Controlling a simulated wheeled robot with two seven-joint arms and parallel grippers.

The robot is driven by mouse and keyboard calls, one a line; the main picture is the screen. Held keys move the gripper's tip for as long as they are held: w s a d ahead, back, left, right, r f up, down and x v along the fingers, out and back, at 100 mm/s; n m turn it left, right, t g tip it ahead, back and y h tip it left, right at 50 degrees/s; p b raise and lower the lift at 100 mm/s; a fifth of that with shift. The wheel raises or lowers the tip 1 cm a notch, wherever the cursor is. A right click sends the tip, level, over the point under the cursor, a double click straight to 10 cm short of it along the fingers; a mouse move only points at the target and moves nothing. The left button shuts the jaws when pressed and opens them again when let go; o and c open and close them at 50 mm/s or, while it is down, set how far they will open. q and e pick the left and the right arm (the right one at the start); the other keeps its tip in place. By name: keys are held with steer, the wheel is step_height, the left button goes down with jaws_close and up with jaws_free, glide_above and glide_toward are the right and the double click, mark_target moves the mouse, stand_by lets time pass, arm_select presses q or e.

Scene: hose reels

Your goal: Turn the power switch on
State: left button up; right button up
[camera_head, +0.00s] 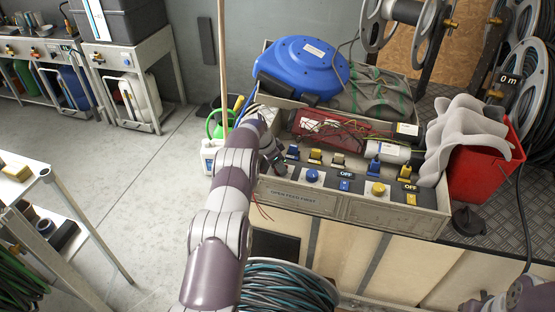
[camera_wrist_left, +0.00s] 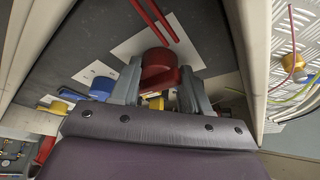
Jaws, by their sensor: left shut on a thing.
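My left gripper (camera_head: 276,160) is at the left end of the control panel (camera_head: 330,203), its arm rising from the bottom of the head view. In the left wrist view, my left gripper (camera_wrist_left: 158,90) is shut on a red round knob-like switch (camera_wrist_left: 160,68) on a dark panel face with a white label behind it. The red switch is hidden by the gripper in the head view. The panel also carries a blue knob (camera_head: 312,176), a yellow knob (camera_head: 378,189) and two small displays reading OFF, one of them the right display (camera_head: 411,187).
A coiled hose (camera_head: 285,288) lies below. The floor on the left is clear.

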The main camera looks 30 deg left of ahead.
arm_select(q)
steer(key=shift+w+d+r, duration=0.1)
steer(key=shift+w+r, duration=0.1)
steer(key=shift+r, duration=0.05)
steer(key=o, duration=0.8)
steer(key=shift+c, duration=0.2)
steer(key=shift+o, duration=1.2)
steer(key=shift+d, duration=0.1)
steer(key=shift+d+f, duration=0.1)
steer(key=shift+s+a, duration=0.15)
steer(key=shift+a, duration=0.05)
steer(key=p+v, duration=0.1)
steer(key=v, duration=1.1)
steer(key=shift+r+p, duration=0.35)
steer(key=shift+p, duration=0.05)
